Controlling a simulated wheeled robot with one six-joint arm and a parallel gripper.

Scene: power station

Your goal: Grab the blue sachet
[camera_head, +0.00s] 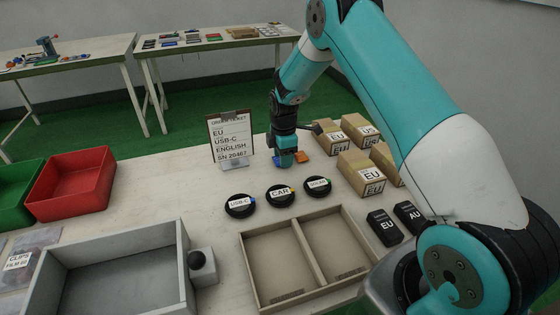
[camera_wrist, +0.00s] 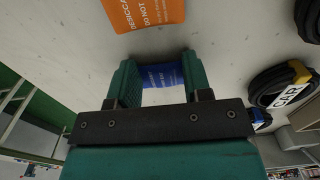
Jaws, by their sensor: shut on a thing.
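The blue sachet (camera_wrist: 163,76) shows in the wrist view between the two green fingers of my gripper (camera_wrist: 157,82). My gripper is shut on it, with a finger on either side. In the head view my gripper (camera_head: 285,160) is low at the table top, and the sachet there is largely hidden by it. An orange desiccant sachet (camera_wrist: 146,13) lies on the table just past the fingertips; it also shows in the head view (camera_head: 302,157) right beside my gripper.
An order ticket stand (camera_head: 231,138) is left of my gripper. Coiled cables (camera_head: 280,195) lie in front, before a divided tray (camera_head: 300,254). Cardboard boxes (camera_head: 361,172) stand to the right. A red bin (camera_head: 73,183) and a grey box (camera_head: 110,262) are at left.

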